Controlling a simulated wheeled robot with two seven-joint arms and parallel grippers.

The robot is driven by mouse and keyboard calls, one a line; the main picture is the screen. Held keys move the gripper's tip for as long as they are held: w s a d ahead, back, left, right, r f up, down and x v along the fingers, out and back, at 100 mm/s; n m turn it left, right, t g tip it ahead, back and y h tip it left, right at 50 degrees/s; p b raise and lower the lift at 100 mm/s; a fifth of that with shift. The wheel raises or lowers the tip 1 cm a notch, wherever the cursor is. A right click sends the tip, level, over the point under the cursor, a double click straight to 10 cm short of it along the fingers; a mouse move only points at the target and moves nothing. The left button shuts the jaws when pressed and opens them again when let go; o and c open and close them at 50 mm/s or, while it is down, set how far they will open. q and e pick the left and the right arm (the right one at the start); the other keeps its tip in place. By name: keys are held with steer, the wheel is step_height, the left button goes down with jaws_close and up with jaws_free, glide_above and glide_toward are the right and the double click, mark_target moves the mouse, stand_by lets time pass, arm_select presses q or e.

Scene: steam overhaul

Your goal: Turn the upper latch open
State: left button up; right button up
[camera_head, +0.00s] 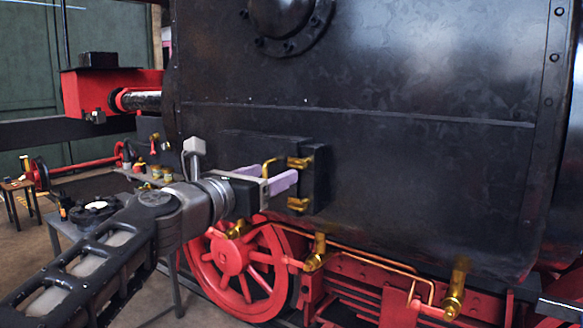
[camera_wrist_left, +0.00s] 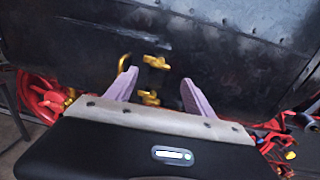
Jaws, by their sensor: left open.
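The upper latch (camera_head: 299,162) is a small brass piece at the right edge of a dark door (camera_head: 235,143) on the black engine side. A similar lower latch (camera_head: 298,203) sits below it. A brass handle (camera_head: 268,164) stands to their left. My left gripper (camera_head: 272,177) is open and empty in front of the door, its lilac fingers pointing at the engine side. In the left wrist view, the upper latch (camera_wrist_left: 156,62) and lower latch (camera_wrist_left: 149,98) show between the spread fingers of the gripper (camera_wrist_left: 158,82). The arm and gripper hide part of the door.
Red spoked wheels (camera_head: 235,258) and brass fittings (camera_head: 317,252) with copper pipes lie below the door. A table (camera_head: 62,226) with dark parts stands at the left, behind my arm. A red buffer beam (camera_head: 85,92) juts out at the upper left.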

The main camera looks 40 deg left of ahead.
mark_target(294, 165)
arm_select(q)
steer(key=w, duration=0.7)
steer(key=shift+w+a+p, duration=0.3)
steer(key=shift+w+a, duration=0.1)
steer(key=shift+c, duration=0.4)
jaws_close()
